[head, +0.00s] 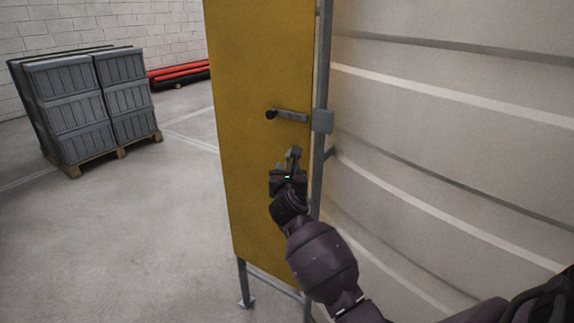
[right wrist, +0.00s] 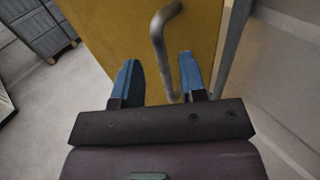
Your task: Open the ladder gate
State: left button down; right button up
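The ladder gate is a tall yellow panel (head: 255,70) in a grey metal frame, standing upright in the middle of the head view. Its handle (head: 290,115) is a grey lever with a dark knob at the left end, beside a grey latch box (head: 322,121) on the post. My right gripper (head: 290,158) is just below the handle in the head view. In the right wrist view its two blue fingers (right wrist: 159,80) are apart, with a bent grey handle bar (right wrist: 160,50) ahead and partly between them. I cannot tell any contact. My left gripper is out of view.
A large pale curved wall with ribs (head: 440,120) fills the right side. A pallet of grey crates (head: 85,100) stands at the left, with red and black long items (head: 180,73) behind. The floor left of the gate is clear.

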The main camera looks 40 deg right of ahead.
aim_at(288, 164)
jog(key=shift+b+x, duration=0.3)
jog(key=shift+x, duration=1.8)
grip_shut()
